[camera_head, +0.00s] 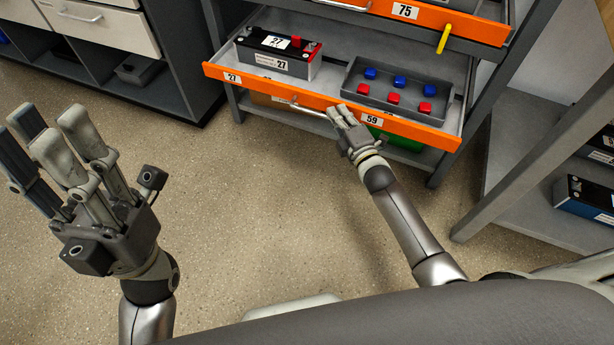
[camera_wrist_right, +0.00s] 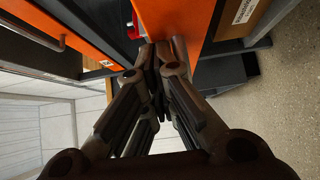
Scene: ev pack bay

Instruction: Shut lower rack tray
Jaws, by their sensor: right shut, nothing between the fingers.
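The lower rack tray (camera_head: 322,101) has an orange front with labels 27 and 59 and a silver bar handle (camera_head: 308,108). It stands pulled out of the rack in the head view. My right gripper (camera_head: 340,112) is shut and empty, with its fingertips at the tray's orange front, between the handle and the label 59. In the right wrist view, the shut fingers (camera_wrist_right: 158,50) meet close against an orange panel; whether they touch it I cannot tell. My left gripper (camera_head: 50,125) is raised at the left with its fingers spread, open and empty, away from the rack.
The tray holds a black and red battery (camera_head: 278,52) and a grey bin (camera_head: 398,90) of blue and red pieces. An upper orange tray (camera_head: 440,18) with a yellow tag is above. A grey shelf (camera_head: 535,215) stands at the right. The floor (camera_head: 270,210) in front is clear.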

